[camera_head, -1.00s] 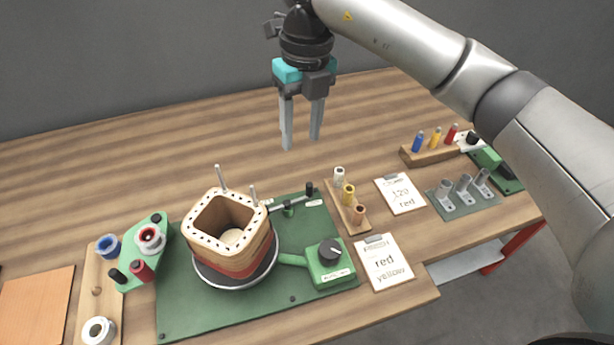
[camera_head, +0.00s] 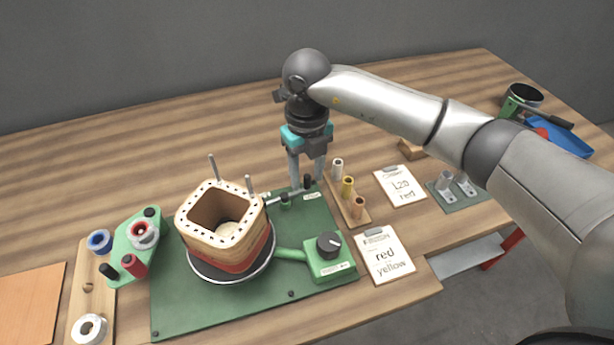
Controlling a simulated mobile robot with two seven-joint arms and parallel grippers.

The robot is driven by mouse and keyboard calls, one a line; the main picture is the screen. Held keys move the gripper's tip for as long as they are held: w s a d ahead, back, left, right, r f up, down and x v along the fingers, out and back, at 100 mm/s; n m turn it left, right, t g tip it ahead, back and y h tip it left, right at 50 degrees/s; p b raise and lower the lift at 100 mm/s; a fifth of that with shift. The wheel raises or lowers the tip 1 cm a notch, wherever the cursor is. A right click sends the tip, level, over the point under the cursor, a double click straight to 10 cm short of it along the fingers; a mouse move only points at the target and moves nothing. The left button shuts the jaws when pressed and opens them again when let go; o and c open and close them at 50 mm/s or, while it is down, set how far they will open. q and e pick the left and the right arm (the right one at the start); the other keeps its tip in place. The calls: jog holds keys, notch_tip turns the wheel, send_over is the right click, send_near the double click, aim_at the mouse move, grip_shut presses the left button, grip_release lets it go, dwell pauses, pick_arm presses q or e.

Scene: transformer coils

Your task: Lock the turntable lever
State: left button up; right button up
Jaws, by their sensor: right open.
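The turntable (camera_head: 236,275) is a dark disc with a pale rim on a green base plate (camera_head: 185,310), and it carries a square wooden coil former (camera_head: 235,250) with a red lower band. The lever (camera_head: 285,197) is a thin grey bar with a dark knob, behind and right of the former. My right gripper (camera_head: 306,181) points down at the lever's knob end, its two grey fingers open. The knob shows near the fingertips; whether they touch it I cannot tell. My left gripper is not in view.
A green box with a black dial (camera_head: 328,245) stands right of the turntable. A wooden rack of sleeves (camera_head: 350,200) is close right of my gripper. Clipboards (camera_head: 385,255) lie further right. Spools on a green holder (camera_head: 140,235) stand at left. The table behind is clear.

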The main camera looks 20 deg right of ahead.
jog(key=shift+f, duration=0.35)
jog(key=shift+c, duration=0.2)
grip_shut()
